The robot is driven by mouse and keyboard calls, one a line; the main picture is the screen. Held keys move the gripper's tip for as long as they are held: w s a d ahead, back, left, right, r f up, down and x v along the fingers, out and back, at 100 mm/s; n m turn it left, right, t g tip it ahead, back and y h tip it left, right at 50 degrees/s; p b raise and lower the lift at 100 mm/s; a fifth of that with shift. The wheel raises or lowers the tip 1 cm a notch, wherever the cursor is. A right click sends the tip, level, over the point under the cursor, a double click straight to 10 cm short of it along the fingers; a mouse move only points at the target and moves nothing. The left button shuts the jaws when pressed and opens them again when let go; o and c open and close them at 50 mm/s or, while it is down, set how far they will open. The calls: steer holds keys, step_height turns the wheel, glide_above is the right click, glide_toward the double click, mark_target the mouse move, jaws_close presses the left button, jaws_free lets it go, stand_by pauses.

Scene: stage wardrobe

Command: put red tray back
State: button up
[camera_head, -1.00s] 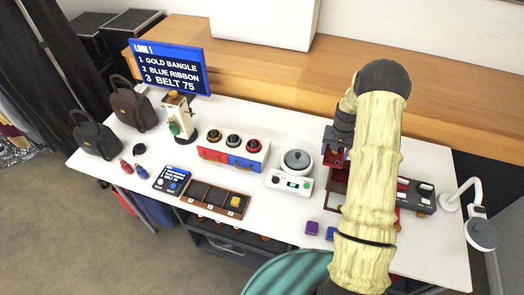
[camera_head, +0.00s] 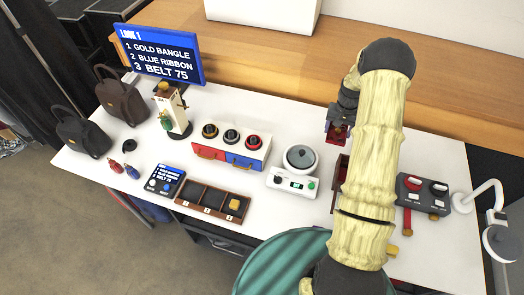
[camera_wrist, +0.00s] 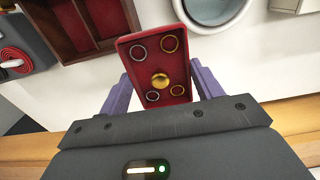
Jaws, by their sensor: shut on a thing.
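The red tray (camera_wrist: 156,66) is a small red rectangle with a gold knob in its middle and several rings on it. In the wrist view it lies between the two purple fingers of my gripper (camera_wrist: 158,88), which is shut on it. In the head view the tray (camera_head: 337,132) shows small and partly hidden under my gripper, behind the dark red box. That open box (camera_wrist: 62,28) has compartments and stands apart from the tray. In the head view my arm covers most of the box (camera_head: 340,172).
A white lamp (camera_head: 488,205) is at the right edge. A teal round top (camera_head: 275,265) is in front. The table's back strip near my gripper is clear.

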steer(key=b, duration=0.5)
glide_above(327, 157)
step_height(327, 157, down, 6)
steer(key=shift+w+d, duration=0.1)
steer(key=shift+w, duration=0.05)
steer(key=shift+r, duration=0.15)
steer(key=shift+f+p, duration=0.6)
steer(key=shift+f, duration=2.35)
steer(key=shift+f, duration=0.1)
steer(key=shift+f+p, duration=0.5)
steer(key=shift+f, duration=1.5)
steer(key=shift+f, duration=0.1)
